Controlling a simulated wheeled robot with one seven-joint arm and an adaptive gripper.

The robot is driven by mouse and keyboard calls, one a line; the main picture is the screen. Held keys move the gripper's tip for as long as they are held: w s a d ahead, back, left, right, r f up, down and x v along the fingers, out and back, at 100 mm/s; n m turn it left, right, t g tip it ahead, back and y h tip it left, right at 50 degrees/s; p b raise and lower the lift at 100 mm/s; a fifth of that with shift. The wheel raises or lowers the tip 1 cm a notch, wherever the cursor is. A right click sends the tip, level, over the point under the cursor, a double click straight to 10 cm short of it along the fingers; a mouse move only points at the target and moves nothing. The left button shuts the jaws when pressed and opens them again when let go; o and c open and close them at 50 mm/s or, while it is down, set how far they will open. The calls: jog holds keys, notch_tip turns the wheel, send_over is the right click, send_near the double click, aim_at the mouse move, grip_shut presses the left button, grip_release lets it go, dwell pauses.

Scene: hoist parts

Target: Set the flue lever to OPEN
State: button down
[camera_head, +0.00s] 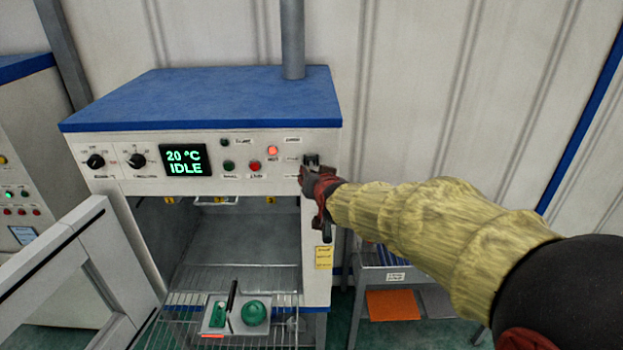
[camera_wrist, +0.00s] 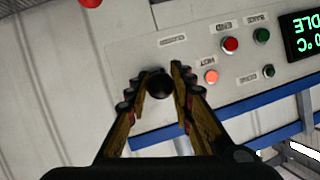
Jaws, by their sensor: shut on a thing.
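The flue lever shows as a dark round knob (camera_wrist: 159,86) on the right end of the oven's white control panel. My gripper (camera_wrist: 157,78) is shut on this knob, with one finger on each side of it in the wrist view. In the head view my gripper (camera_head: 316,178) is at the panel's right edge and hides most of the lever; a small dark part (camera_head: 311,160) shows just above it.
The oven (camera_head: 200,96) has a display (camera_head: 185,160) reading 20 °C IDLE, and buttons and knobs left of the lever. Its door (camera_head: 75,265) hangs open at left. A rack (camera_head: 285,300) carries a tray with green parts. A low table (camera_head: 395,275) stands at right.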

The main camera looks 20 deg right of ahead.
jog(key=shift+w+d+r, duration=0.1)
jog(key=shift+w+r, duration=0.15)
jog(key=shift+r, duration=0.5)
jog(key=shift+w+d+r, duration=0.1)
jog(key=shift+w+r, duration=0.15)
jog(key=shift+r, duration=0.5)
jog(key=shift+w+r, duration=0.25)
jog(key=shift+r, duration=0.6)
jog(key=c, duration=2)
grip_release()
jog(key=shift+o, duration=1.3)
jog(key=shift+s+a, duration=0.1)
jog(key=shift+s, duration=0.05)
jog(key=shift+o, duration=1)
jog(key=shift+f, duration=0.35)
jog(key=v, duration=0.7)
jog(key=shift+s, duration=0.2)
